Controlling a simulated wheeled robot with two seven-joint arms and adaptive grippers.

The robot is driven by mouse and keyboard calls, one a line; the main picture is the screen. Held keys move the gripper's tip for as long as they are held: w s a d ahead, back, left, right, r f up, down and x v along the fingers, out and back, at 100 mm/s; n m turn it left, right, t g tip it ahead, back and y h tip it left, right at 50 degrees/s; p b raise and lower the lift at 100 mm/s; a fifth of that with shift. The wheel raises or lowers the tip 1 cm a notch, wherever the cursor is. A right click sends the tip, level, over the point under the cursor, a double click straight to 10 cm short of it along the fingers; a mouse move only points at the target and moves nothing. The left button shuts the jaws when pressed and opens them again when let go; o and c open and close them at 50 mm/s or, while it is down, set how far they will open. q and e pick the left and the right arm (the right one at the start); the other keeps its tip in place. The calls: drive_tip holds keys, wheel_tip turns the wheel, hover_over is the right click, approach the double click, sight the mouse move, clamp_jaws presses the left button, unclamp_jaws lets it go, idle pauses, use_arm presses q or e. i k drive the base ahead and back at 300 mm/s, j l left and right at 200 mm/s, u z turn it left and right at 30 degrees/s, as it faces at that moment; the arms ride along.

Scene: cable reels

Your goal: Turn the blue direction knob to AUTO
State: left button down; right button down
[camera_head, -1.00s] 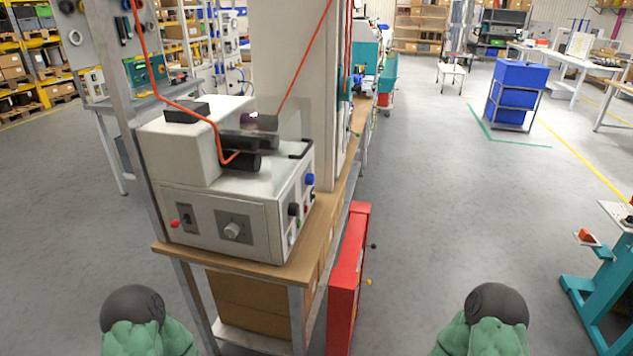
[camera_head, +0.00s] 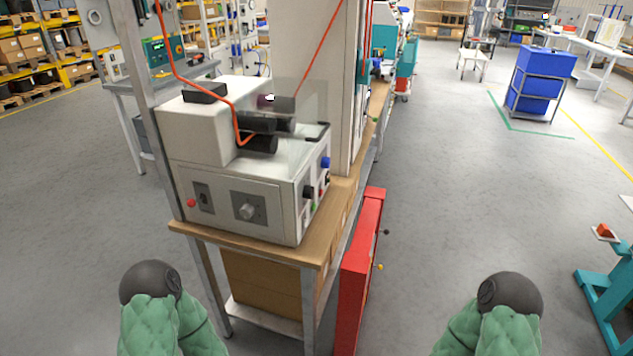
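The blue knob (camera_head: 326,162) sits high on the right side panel of the white machine (camera_head: 225,165), near its far end. The panel is seen at a steep angle, so the knob's setting and any labels cannot be read. An orange cable runs over black rollers on the machine's top. Both my arms show only as green-sleeved links with dark rounded joints at the bottom of the view. Neither gripper is visible.
The machine stands on a wooden-topped bench (camera_head: 262,246) with metal legs. A red cabinet (camera_head: 357,275) stands against the bench's right side. Open grey floor (camera_head: 450,190) lies to the right. A blue bin cart (camera_head: 540,80) and a teal stand (camera_head: 608,285) are farther right.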

sight(326, 164)
drive_tip(key=l+u, duration=0.1)
drive_tip(key=u, duration=0.25)
drive_tip(key=i+l+u, duration=0.1)
drive_tip(key=u, duration=0.3)
drive_tip(key=i+l+u, duration=0.1)
drive_tip(key=l+u, duration=0.2)
drive_tip(key=l, duration=0.9)
drive_tip(key=l+u, duration=0.35)
drive_tip(key=l, duration=0.9)
